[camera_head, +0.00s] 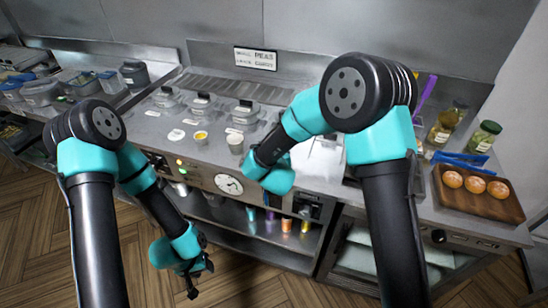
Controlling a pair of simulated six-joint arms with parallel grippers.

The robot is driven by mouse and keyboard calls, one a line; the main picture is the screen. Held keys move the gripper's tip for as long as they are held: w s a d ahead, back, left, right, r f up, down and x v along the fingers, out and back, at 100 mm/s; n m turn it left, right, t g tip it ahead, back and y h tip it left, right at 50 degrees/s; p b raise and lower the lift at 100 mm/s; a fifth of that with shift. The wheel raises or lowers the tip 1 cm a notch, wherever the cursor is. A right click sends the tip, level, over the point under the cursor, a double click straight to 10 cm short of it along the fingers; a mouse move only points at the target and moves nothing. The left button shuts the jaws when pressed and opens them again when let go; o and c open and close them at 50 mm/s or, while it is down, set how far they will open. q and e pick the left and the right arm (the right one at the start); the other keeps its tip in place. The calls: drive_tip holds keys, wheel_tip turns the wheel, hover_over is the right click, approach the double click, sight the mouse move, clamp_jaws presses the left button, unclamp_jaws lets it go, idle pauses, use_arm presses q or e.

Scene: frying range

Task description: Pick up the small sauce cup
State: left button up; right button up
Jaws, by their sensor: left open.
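A small white cup with yellow sauce (200,136) sits on the steel counter, left of centre. A white dish or lid (176,135) lies just left of it, and a taller grey-white cup (235,143) stands to its right. I cannot tell for certain which is the sauce cup. My left gripper (197,283) is open and empty, low in front of the range, below counter height and apart from the cups. My right arm reaches over the counter to the right of the cups; its fingers are hidden behind its wrist.
Several lidded containers (245,113) stand behind the cups. A wooden tray (480,206) with round orange-brown items and a green-lidded jar (485,137) are at the right. A round dial (228,184) is on the range front, above an open shelf with small colourful cups (286,225).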

drive_tip(key=c, duration=0.8)
drive_tip(key=shift+r, duration=0.95)
wheel_tip(320, 180, up, 2)
drive_tip(key=s, duration=1)
drive_tip(key=s+r, duration=0.1)
drive_tip(key=s, duration=0.5)
drive_tip(key=shift+a, duration=0.25)
